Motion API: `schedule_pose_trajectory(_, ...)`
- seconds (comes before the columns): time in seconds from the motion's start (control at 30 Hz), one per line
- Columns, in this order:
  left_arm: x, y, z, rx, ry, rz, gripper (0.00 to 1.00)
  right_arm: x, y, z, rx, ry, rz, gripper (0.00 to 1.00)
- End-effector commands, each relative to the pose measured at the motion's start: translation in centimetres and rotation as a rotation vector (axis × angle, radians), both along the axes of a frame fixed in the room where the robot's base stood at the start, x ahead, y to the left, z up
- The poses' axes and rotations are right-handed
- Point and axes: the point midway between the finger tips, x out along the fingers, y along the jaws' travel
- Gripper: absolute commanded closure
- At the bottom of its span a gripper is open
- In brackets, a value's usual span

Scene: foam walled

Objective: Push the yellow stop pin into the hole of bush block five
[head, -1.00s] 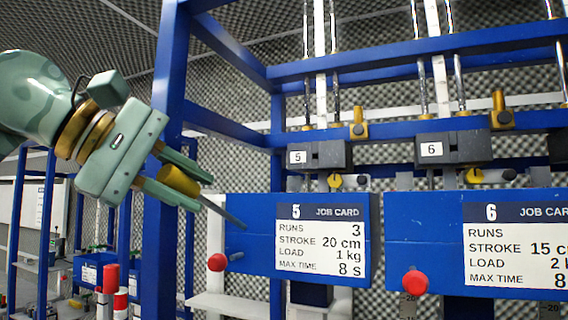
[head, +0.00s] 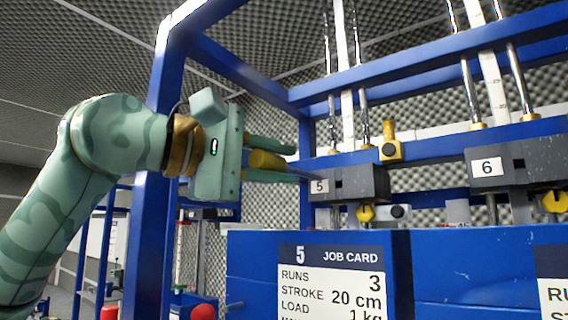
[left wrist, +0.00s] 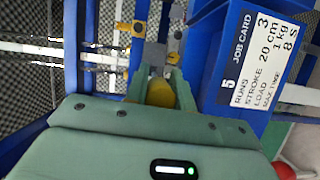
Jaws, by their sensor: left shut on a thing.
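My left gripper (head: 290,163) is shut on the yellow stop pin (head: 266,160), its fingers above and below the thick yellow head. The pin's thin grey shank points right and slightly down, toward bush block five (head: 347,182), a dark grey block with a white "5" label. The shank's tip is close to the block's left end; I cannot tell whether it touches, and the hole is not clearly visible. In the left wrist view the yellow head (left wrist: 160,93) sits between the fingers, with a grey block just beyond. My right gripper is not in view.
A blue panel with job card 5 (head: 332,283) stands below the block. A blue upright (head: 172,130) rises behind my left wrist. Block six (head: 520,165) is at the right. A yellow knob (head: 366,214) and a yellow fitting (head: 390,143) sit near block five.

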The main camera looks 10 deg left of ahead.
Motion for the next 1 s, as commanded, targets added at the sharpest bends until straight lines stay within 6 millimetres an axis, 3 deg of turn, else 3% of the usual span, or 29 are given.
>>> schedule_pose_trajectory(0.17,-0.2,0.0,0.1,0.001,-0.002,-0.005,1.0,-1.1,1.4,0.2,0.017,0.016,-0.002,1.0)
schedule_pose_trajectory(0.7,4.3,-1.9,0.2,0.0,-0.001,-0.007,1.0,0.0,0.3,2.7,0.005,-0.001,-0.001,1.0)
schedule_pose_trajectory(1.0,5.2,-2.3,0.0,0.001,-0.002,-0.006,1.0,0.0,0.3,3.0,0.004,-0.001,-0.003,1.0)
